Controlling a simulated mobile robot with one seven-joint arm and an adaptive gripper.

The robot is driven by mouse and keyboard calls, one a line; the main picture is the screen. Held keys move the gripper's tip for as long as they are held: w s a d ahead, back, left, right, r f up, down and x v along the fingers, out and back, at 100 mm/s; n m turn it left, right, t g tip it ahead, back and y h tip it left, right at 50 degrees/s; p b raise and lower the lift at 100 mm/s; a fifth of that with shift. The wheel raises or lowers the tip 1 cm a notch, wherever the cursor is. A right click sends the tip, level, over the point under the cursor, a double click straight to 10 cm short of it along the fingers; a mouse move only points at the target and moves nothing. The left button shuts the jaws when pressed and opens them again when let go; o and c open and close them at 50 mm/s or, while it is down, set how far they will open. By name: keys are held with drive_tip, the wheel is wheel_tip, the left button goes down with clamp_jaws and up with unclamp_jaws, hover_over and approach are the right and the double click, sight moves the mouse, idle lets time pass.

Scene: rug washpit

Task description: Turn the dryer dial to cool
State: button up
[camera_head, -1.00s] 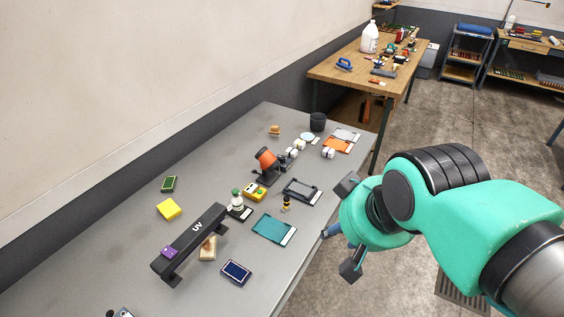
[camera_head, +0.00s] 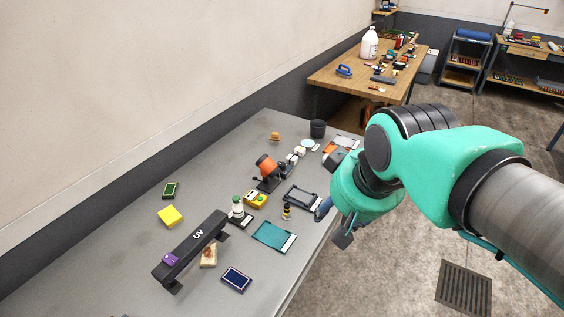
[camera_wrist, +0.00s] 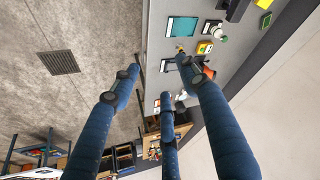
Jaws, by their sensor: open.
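The orange and black dryer (camera_head: 266,165) stands tilted on a small dark stand on the grey bench, left of my gripper. Its dial is too small to make out. My gripper (camera_head: 333,220) is over the bench's right edge, apart from the dryer and touching nothing I can see. In the wrist view my gripper (camera_wrist: 165,85) shows its blue fingers spread wide with nothing between them. An orange part of the dryer (camera_wrist: 209,72) shows there, partly hidden by the right finger.
A yellow box (camera_head: 255,199), a black frame (camera_head: 301,197) and a teal panel (camera_head: 274,236) lie near the dryer. A black UV lamp (camera_head: 190,249) stands at front left. A dark cup (camera_head: 317,128) is behind. A wooden table (camera_head: 330,78) stands beyond.

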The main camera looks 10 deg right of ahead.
drive_tip(key=w+r+g+p, duration=0.1)
drive_tip(key=w+r+p, duration=0.4)
drive_tip(key=w, duration=1.1)
drive_tip(key=n+g+p, duration=0.4)
drive_tip(key=p, duration=0.7)
hover_over(282, 164)
wheel_tip(282, 164, down, 25)
drive_tip(key=shift+r, duration=0.15)
wheel_tip(282, 164, down, 14)
drive_tip(key=shift+r, duration=0.1)
clamp_jaws()
